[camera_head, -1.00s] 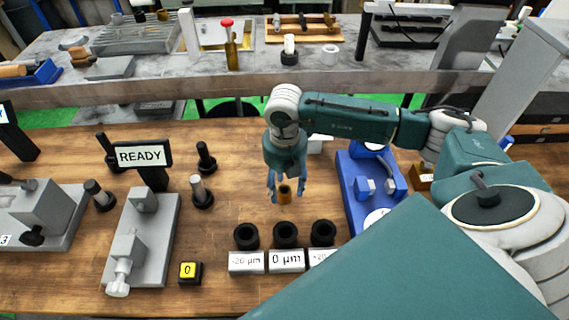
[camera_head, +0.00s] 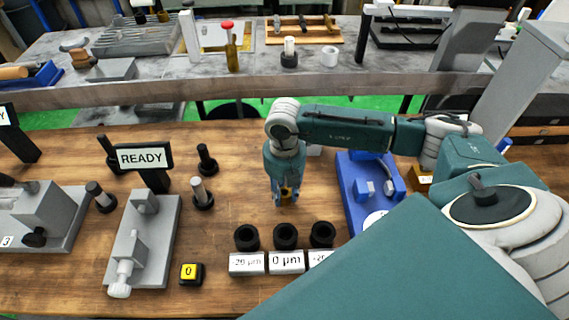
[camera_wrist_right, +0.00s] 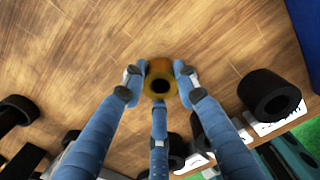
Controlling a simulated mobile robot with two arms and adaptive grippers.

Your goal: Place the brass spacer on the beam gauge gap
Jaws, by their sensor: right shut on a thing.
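The brass spacer (camera_head: 286,193) is a short golden ring with a dark bore. It stands on the wooden bench behind the row of black rings. My right gripper (camera_head: 285,196) points down over it, with its fingers shut around it. The right wrist view shows the spacer (camera_wrist_right: 160,80) between the fingertips. A grey gauge (camera_head: 145,245), taken as the beam gauge, stands at left with a READY display (camera_head: 144,156) behind it. Its gap lies between its two upright blocks. My left gripper is not in view.
Several black rings (camera_head: 285,235) stand behind labelled white blocks (camera_head: 286,262) in front of the gripper. Black posts (camera_head: 202,193) stand between gripper and gauge. A yellow 0 button (camera_head: 190,273) sits beside the gauge. A blue device (camera_head: 369,195) is at right.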

